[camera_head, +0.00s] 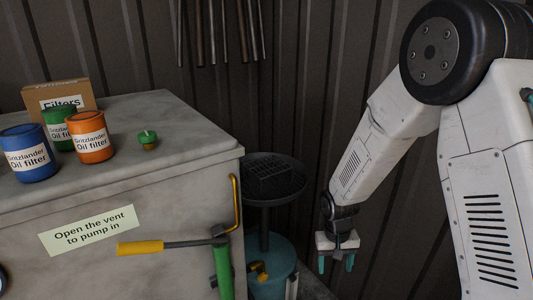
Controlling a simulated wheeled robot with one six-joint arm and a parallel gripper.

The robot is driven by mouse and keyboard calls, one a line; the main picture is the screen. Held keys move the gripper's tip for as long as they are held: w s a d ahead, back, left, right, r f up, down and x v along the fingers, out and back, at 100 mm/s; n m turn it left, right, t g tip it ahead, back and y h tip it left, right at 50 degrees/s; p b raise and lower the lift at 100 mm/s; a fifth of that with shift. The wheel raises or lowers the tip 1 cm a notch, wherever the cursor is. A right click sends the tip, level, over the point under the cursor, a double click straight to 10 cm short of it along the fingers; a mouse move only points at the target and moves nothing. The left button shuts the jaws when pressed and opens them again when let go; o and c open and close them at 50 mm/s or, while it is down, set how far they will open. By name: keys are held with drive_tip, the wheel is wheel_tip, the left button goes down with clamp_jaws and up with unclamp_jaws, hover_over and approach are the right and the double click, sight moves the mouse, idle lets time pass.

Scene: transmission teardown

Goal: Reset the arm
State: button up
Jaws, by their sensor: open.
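My arm comes in from the right side of the head camera view, white with dark joints, and bends down toward the middle. My gripper (337,264) hangs at its end, pointing down, with two teal fingers apart. It is open and nothing shows between the fingers. It is to the right of the grey cabinet and the drain stand, clear of both in the picture.
A yellow-handled pump lever (140,247) juts out. A black drain pan (270,190) stands beside it.

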drive_tip(key=s+d+r+t, duration=0.1)
drive_tip(key=s+d+r, duration=0.2)
drive_tip(key=s+r, duration=1)
drive_tip(key=s+d+r+t, duration=0.1)
drive_tip(key=s+d+r, duration=0.3)
drive_tip(key=s+r, duration=0.9)
wheel_tip(320, 180, up, 5)
drive_tip(key=shift+f+t+y, duration=0.2)
drive_tip(key=shift+t+y, duration=0.1)
drive_tip(key=shift+y, duration=0.1)
